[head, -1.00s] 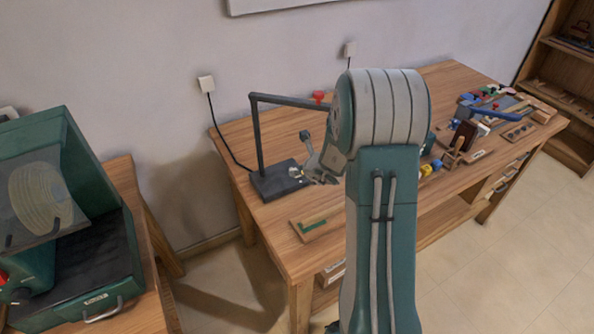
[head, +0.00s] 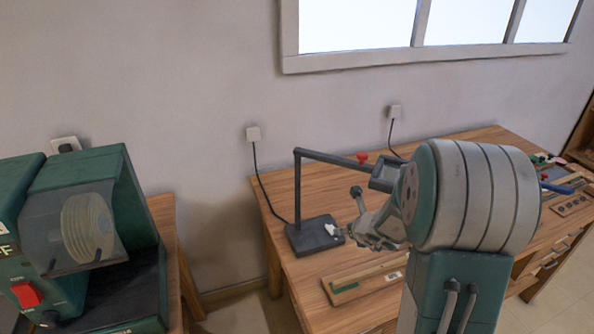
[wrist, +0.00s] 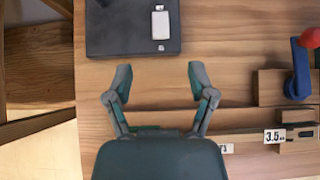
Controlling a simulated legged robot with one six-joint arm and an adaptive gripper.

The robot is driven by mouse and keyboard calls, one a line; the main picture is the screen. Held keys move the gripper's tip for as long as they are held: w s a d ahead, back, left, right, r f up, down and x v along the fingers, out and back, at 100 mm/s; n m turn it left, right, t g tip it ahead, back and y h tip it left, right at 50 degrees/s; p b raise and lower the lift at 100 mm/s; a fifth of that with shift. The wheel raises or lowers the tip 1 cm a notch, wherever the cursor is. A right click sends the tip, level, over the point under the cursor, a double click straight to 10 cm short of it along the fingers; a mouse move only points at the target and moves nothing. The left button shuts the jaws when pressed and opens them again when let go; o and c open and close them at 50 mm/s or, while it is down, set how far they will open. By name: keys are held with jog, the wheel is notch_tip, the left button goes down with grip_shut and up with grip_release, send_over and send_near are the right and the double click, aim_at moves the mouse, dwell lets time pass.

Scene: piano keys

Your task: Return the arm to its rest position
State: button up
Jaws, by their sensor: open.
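My gripper (wrist: 158,82) is open and empty in the wrist view, with its two fingers spread apart above the wooden table. In the head view my gripper (head: 350,234) is near the dark base of the lamp-like stand, partly seen beside my arm. The dark base (wrist: 133,26) lies just beyond the fingertips in the wrist view, with a small white and silver piece (wrist: 160,24) on it. My bent arm covers much of the table's middle in the head view.
A wooden table (head: 292,285) carries the stand (head: 298,190) with its arm, a wooden strip (head: 365,282) and several small items at the far right. A green machine (head: 125,205) stands on another bench at left. A window (head: 350,25) is above.

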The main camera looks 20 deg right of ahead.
jog(key=s+a+r+n+g+y, duration=0.1)
jog(key=s+a+r+n, duration=0.2)
jog(key=a+r+n, duration=0.25)
jog(key=s+a+r+n+y, duration=0.2)
jog(key=s+a+r+n, duration=0.15)
jog(key=a+n, duration=0.3)
jog(key=s+a+r+n+g+y, duration=0.1)
jog(key=s+a+r+n, duration=0.1)
jog(key=a+r+n, duration=0.4)
jog(key=s+r+n+g+h, duration=0.1)
jog(key=s+n+h, duration=0.1)
jog(key=s+n, duration=0.6)
jog(key=s+r+n+h, duration=0.1)
jog(key=s+n+h, duration=0.1)
jog(key=s+n, duration=0.6)
jog(key=shift+s+d+r+n+g, duration=0.3)
jog(key=shift+s+d+n+g, duration=0.1)
jog(key=shift+n, duration=0.4)
